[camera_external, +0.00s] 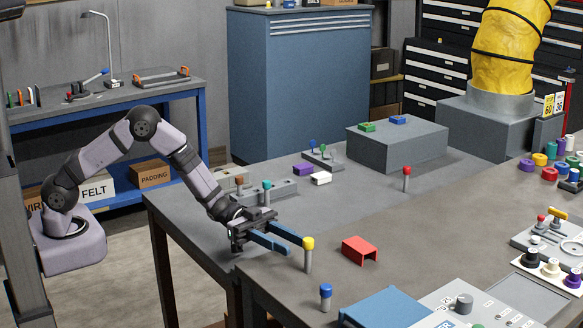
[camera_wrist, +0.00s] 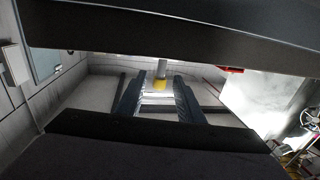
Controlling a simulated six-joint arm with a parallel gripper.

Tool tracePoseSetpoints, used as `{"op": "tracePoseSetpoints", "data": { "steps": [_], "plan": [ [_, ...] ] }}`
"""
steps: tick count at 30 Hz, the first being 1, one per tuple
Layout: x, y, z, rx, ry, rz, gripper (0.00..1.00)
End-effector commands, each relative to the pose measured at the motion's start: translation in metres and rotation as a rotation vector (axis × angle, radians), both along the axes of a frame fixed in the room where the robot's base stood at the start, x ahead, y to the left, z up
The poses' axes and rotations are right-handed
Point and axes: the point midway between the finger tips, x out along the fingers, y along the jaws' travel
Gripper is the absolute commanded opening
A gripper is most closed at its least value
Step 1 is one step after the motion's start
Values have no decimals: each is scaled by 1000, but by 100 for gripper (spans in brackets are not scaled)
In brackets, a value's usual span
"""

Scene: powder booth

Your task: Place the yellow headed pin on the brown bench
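The yellow-headed pin (camera_external: 308,244) has a grey shaft and stands upright near the left part of the brown bench (camera_external: 420,230). My gripper (camera_external: 295,247) is low, to its left, with its blue fingers pointing at it. In the wrist view, the yellow head (camera_wrist: 160,85) shows between the tips of my open fingers (camera_wrist: 158,85), with a gap on each side. I cannot tell whether the pin's foot touches the bench.
A red bracket (camera_external: 360,249) and a blue-headed pin (camera_external: 326,297) are close to the yellow pin. A red-headed pin (camera_external: 407,178) stands farther back. A blue panel (camera_external: 385,308) lies at the front. A grey bench (camera_external: 215,215) adjoins on the left.

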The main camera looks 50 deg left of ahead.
Motion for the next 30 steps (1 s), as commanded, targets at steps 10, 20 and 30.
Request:
{"op": "tracePoseSetpoints", "data": {
  "steps": [10, 20, 30],
  "plan": [
    [3, -15, 1, 0, 1, -1, 34],
    [11, -52, 3, 1, 0, -2, 34],
    [13, -62, 1, 1, 1, 0, 34]
  ]
}}
